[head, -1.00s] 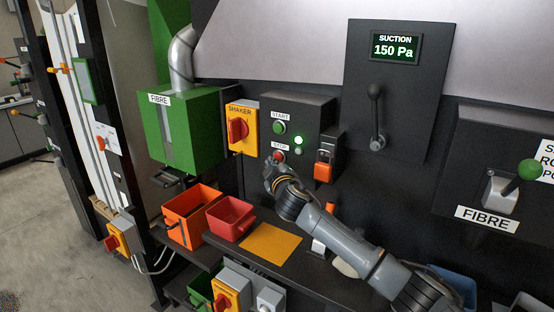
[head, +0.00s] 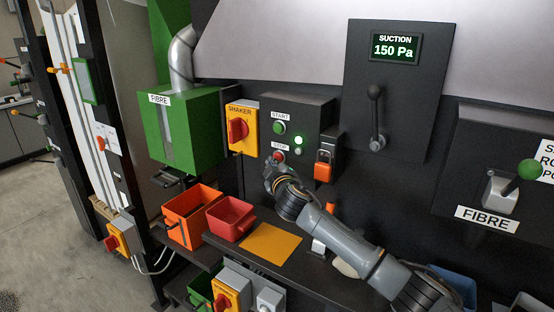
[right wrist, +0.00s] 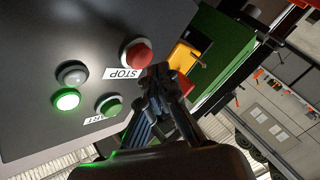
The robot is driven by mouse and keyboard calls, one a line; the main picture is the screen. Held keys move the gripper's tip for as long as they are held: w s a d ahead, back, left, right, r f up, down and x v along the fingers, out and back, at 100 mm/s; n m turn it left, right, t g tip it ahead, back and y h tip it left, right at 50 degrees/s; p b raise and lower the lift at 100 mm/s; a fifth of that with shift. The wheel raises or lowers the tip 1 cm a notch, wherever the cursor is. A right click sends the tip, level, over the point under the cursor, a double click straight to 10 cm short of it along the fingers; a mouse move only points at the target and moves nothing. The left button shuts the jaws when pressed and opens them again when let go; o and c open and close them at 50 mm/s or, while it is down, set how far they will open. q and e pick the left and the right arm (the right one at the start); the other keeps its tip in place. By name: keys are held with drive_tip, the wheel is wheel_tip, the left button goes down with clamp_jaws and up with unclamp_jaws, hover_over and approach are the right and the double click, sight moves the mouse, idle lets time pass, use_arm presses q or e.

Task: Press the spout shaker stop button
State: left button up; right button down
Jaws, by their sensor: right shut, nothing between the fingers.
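The red stop button (head: 281,155) sits under the STOP label on the dark shaker control box (head: 312,112). My right gripper (head: 270,174) is shut and empty, just below the button in the head view. In the right wrist view the red stop button (right wrist: 137,54) shows whole beside the STOP label, and the shut fingertips (right wrist: 155,76) are close to it. I cannot tell whether they touch it. The green start button (head: 280,127) is higher on the box, and a green lamp (head: 298,140) glows beside it. My left gripper is not in view.
A yellow shaker switch (head: 242,129) with a red knob is left of the box. An orange-fronted lockable device (head: 324,166) is to its right. An orange bin (head: 190,212) and a red bin (head: 230,217) stand on the shelf below, beside a flat orange sheet (head: 270,244).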

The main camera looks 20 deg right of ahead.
drive_tip(key=shift+w+d, duration=0.2)
drive_tip(key=shift+d, duration=0.05)
drive_tip(key=shift+w+d, duration=0.3)
drive_tip(key=shift+d, duration=0.15)
idle(1.0)
drive_tip(key=shift+a, duration=0.1)
drive_tip(key=shift+s+a, duration=0.55)
drive_tip(key=shift+a, duration=0.05)
drive_tip(key=shift+a, duration=0.1)
drive_tip(key=shift+s+a+p, duration=0.25)
drive_tip(key=shift+s+a, duration=0.55)
drive_tip(key=shift+a, duration=0.15)
drive_tip(key=shift+s+a+p, duration=0.25)
drive_tip(key=shift+s+a, duration=0.5)
drive_tip(key=shift+a, duration=0.2)
